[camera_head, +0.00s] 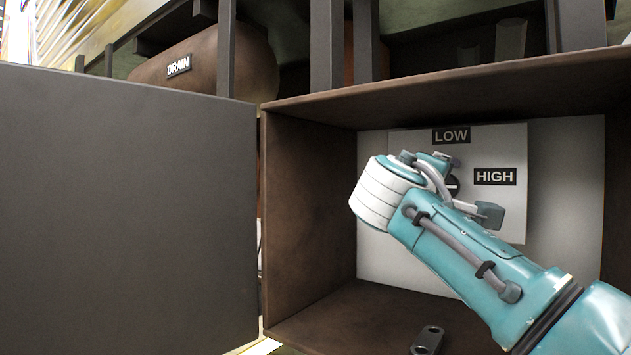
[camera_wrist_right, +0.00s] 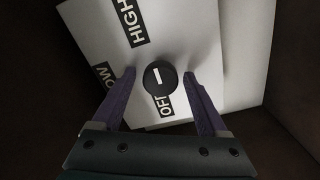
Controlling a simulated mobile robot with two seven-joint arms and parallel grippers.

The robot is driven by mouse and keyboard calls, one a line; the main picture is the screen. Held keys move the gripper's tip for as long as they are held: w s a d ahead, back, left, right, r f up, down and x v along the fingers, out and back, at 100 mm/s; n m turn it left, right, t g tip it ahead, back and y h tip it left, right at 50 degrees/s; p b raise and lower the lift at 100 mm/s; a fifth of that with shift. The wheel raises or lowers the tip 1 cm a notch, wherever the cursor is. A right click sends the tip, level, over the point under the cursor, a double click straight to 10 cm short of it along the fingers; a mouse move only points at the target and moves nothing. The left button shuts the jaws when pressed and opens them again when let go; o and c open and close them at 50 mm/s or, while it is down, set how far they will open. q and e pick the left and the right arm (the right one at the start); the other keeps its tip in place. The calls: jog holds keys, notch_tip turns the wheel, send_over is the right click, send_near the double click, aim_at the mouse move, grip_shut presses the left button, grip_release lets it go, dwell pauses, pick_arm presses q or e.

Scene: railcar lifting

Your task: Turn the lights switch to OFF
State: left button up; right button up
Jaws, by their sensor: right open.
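The lights switch is a round dark knob (camera_wrist_right: 162,77) with a white bar, on a white plate (camera_head: 515,215) inside an open brown box. In the right wrist view, labels HIGH (camera_wrist_right: 126,22), LOW (camera_wrist_right: 104,75) and OFF (camera_wrist_right: 164,106) surround it. The bar lies along the HIGH–OFF line; I cannot tell which end points. My right gripper (camera_wrist_right: 160,72) is open, its purple fingers on either side of the knob; contact is unclear. In the head view, my right arm partly covers the knob (camera_head: 453,187) and hides OFF. My left gripper is not in view.
The box walls (camera_head: 308,200) surround the plate on the left, above and below. A large grey panel (camera_head: 125,210) stands at the left. A small dark metal piece (camera_head: 428,340) lies on the box floor. A brown tank marked DRAIN (camera_head: 205,65) is behind.

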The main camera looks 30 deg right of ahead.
jog(key=shift+d, duration=0.1)
grip_shut()
dwell(0.6)
